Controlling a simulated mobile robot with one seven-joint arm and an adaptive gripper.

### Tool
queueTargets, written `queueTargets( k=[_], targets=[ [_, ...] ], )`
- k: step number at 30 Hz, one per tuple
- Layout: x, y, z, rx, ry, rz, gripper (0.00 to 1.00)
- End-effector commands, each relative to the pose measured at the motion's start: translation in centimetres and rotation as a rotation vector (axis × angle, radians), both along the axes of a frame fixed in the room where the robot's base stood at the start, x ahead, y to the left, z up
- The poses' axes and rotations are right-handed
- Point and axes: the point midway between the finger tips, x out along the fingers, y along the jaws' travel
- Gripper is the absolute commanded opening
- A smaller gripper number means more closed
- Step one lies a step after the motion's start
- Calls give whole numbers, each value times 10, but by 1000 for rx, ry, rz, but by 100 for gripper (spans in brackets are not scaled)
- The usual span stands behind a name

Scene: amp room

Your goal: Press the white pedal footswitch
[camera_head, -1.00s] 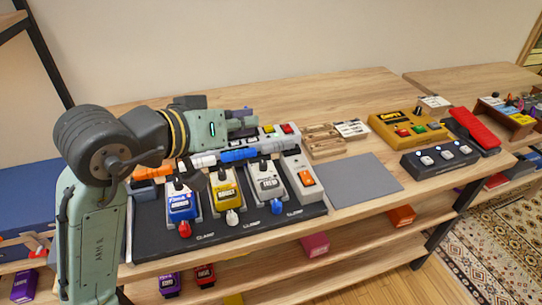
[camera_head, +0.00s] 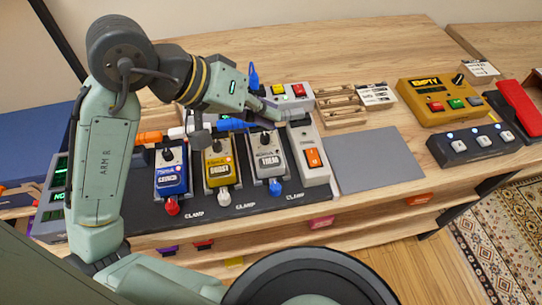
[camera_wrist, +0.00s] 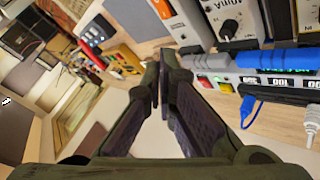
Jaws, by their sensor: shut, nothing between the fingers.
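The white pedal (camera_head: 269,160) stands on the black pedalboard (camera_head: 243,209), third in the row, with a black knob on top. A blue-capped footswitch (camera_head: 275,186) is at its front end. My gripper (camera_head: 272,109) is shut and empty above the rear of the board, behind the white pedal and near the white pedal with an orange switch (camera_head: 311,157). No footswitch can be made out there.
A blue pedal (camera_head: 171,170) with a red cap and a yellow pedal (camera_head: 218,165) with a white cap stand left of the white pedal. A blue cable (camera_head: 235,124) runs behind them. A bare grey mat (camera_head: 381,160) lies to the right.

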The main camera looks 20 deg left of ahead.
Motion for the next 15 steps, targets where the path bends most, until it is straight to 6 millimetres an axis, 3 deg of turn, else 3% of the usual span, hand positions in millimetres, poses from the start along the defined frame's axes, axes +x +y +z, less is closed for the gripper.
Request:
queueTargets(
  k=[8, 15],
  targets=[
    [0, 0, -18, 1, 1, 2, 0],
    [0, 0, -52, 1, 1, 2, 0]
  ],
)
